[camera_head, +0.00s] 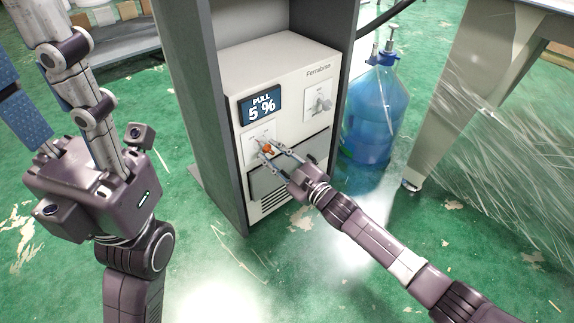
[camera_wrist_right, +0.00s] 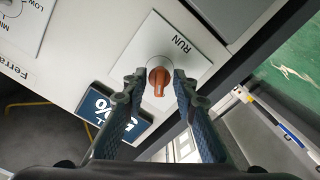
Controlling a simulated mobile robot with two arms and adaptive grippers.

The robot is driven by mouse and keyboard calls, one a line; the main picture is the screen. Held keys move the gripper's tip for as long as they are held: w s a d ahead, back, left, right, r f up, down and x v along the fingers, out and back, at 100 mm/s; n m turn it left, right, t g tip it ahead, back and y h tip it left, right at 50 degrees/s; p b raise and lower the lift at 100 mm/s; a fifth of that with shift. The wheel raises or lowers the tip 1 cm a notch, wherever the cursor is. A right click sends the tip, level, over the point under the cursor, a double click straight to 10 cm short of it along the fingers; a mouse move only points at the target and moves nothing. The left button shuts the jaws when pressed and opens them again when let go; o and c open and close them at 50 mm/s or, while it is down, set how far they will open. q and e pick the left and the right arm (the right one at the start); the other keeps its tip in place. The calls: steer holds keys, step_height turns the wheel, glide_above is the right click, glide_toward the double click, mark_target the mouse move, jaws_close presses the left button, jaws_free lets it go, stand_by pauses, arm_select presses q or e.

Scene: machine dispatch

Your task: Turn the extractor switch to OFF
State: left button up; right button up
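The extractor switch is an orange knob (camera_head: 267,148) on a white plate, low on the front of a pale machine (camera_head: 265,60). In the right wrist view the orange knob (camera_wrist_right: 159,78) has its narrow ridge pointing down the picture, and "RUN" is printed up and right of it. My right gripper (camera_head: 270,157) is at the switch. Its two fingers (camera_wrist_right: 160,82) stand either side of the knob, very close, with no clear grip; contact cannot be told. My left gripper (camera_head: 40,80) is raised at the left, fingers apart, tips cut off by the frame, away from the machine.
A dark cabinet frame (camera_head: 192,80) encloses the machine. A blue water bottle (camera_head: 375,115) and a table leg (camera_head: 450,90) stand at the right.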

steer(key=v, duration=1)
steer(key=shift+s+d, duration=0.2)
steer(key=shift+s, duration=0.1)
